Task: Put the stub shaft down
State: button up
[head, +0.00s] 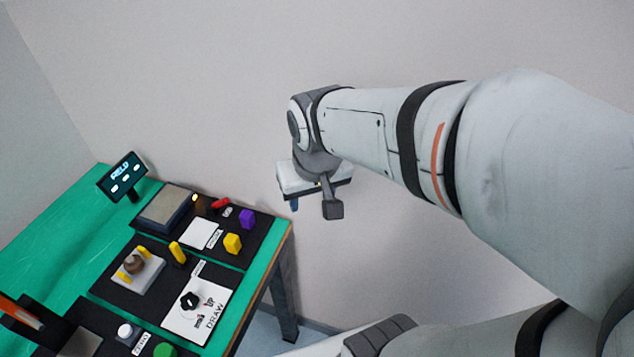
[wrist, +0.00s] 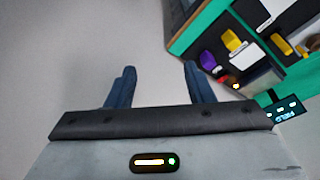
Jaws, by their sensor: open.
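My gripper (head: 294,204) is raised in front of the wall, to the right of the table and apart from it. In the wrist view my gripper (wrist: 160,78) has its two blue fingers wide apart, with only plain grey surface between them. I see nothing held. I cannot tell for sure which piece is the stub shaft. A brown round piece (head: 134,264) stands on a white block (head: 148,276) with yellow pieces beside it. A small grey piece (head: 227,212) lies near a red piece (head: 220,202) at the back of the table.
The green table (head: 60,223) carries dark mats, a yellow block (head: 233,243), a purple block (head: 247,219), a grey-topped box (head: 166,208), a black knob (head: 189,300) on a white plate and a small display (head: 123,177). The space around my gripper is free.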

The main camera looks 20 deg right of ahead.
jog(key=s, duration=0.1)
jog(key=s+d, duration=0.1)
jog(key=s, duration=0.1)
jog(key=s+d, duration=0.1)
jog(key=shift+s+r, duration=0.3)
jog(key=shift+r, duration=0.1)
